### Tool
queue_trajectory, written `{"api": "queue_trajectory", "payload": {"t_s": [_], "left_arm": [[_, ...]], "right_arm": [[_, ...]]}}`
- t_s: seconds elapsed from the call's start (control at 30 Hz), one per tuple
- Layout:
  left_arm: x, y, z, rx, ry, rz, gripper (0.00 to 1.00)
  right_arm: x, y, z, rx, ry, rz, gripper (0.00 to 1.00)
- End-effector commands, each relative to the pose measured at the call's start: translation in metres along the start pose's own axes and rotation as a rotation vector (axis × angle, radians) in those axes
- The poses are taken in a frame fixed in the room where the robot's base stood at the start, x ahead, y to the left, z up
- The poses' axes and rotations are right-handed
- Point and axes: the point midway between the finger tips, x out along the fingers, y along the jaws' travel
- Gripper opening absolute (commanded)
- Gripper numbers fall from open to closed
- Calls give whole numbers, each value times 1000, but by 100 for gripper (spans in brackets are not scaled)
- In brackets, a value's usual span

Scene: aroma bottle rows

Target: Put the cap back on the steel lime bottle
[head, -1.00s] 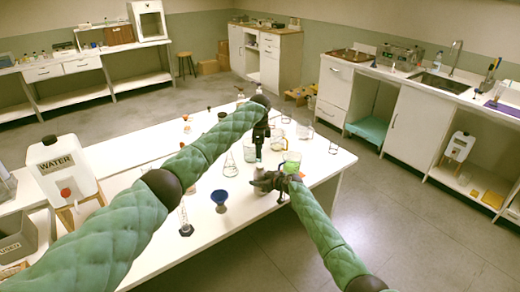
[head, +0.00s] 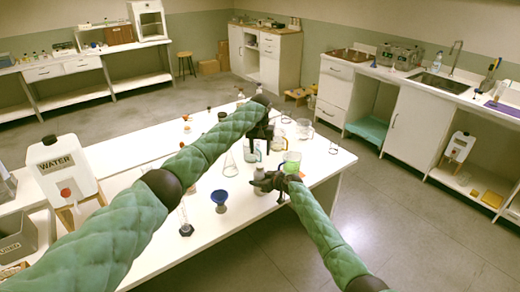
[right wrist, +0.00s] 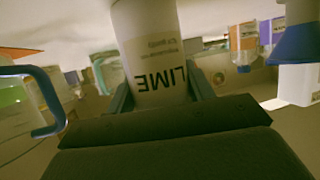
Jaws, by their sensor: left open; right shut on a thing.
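The lime bottle (right wrist: 155,50) stands large in the right wrist view, pale, with LIME on its label upside down. My right gripper (head: 260,183) is shut on it, with a finger on each side of its body. In the head view the bottle is small and mostly hidden by that gripper. The bottle's top is out of the right wrist view. My left gripper (head: 263,143) is open, pointing down above and close to the right gripper. I cannot make out the cap in either view, nor whether it sits on the bottle.
A blue funnel-shaped cup (head: 219,197) stands left of the right gripper. A beaker with green liquid (head: 291,163) is close on the right. A wire tripod or flask (head: 229,166) stands behind left, and a thin cylinder (head: 185,222) at the front. The white table (head: 245,213) is clear at the front.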

Motion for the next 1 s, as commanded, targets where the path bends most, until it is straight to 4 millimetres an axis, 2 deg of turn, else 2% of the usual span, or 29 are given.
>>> {"api": "queue_trajectory", "payload": {"t_s": [0.2, 0.4, 0.83, 1.0], "left_arm": [[0, 0, 0, -269, -1, 0, 50], [0, 0, 0, -408, -1, -1, 50], [0, 0, 0, -440, -1, -1, 50], [9, 0, 0, -440, -2, -1, 50]], "right_arm": [[0, 0, 0, 0, 0, -1, 0], [0, 0, 0, 0, 0, 0, 0], [0, 0, 0, 0, 0, 0, 0], [0, 0, 0, 0, 0, 0, 0]]}}
